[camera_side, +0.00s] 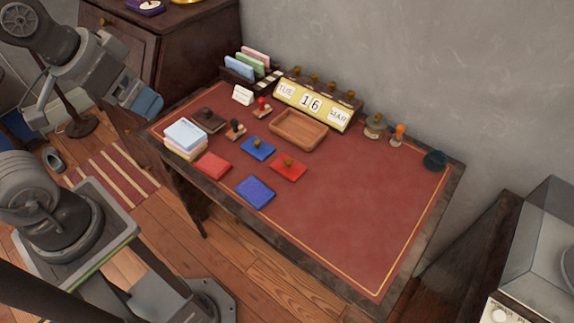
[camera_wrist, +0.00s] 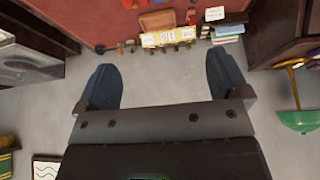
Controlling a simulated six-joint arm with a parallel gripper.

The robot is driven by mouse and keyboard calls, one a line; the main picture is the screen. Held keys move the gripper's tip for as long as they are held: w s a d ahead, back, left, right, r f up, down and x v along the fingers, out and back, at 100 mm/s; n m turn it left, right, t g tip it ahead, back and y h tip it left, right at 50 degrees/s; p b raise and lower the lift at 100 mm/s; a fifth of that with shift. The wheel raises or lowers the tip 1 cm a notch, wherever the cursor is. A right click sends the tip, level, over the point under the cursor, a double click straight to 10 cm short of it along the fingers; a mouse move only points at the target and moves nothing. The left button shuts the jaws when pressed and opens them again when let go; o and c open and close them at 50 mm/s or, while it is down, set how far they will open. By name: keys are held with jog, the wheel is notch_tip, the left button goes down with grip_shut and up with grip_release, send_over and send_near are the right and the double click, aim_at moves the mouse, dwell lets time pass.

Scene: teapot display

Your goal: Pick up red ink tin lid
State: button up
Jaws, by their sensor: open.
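My gripper (camera_side: 148,103) is up at the left, above and beyond the desk's left edge, well apart from the lid. In the wrist view my gripper (camera_wrist: 164,85) has its two blue-grey fingers spread wide with nothing between them. I cannot clearly make out the lid in that view.
A blue lid (camera_side: 258,148) and blue ink pad (camera_side: 255,193) lie close to the red lid. A wooden tray (camera_side: 298,130), stamps (camera_side: 236,129), paper stack (camera_side: 185,137) and calendar (camera_side: 312,104) stand around. The desk's right front (camera_side: 350,225) is clear.

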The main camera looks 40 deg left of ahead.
jog(key=w+d+m+g, duration=0.2)
jog(key=w+m, duration=0.3)
jog(key=w, duration=0.4)
jog(key=m+g, duration=0.4)
jog(key=m, duration=0.9)
send_over(288, 160)
notch_tip(288, 160, down, 20)
jog(key=f, duration=0.8)
jog(key=shift+w+d+f, duration=0.1)
jog(key=shift+d+f, duration=0.1)
jog(key=shift+f, duration=0.1)
jog(key=shift+a+f, duration=0.1)
jog(key=shift+f, duration=2.5)
jog(key=c, duration=1)
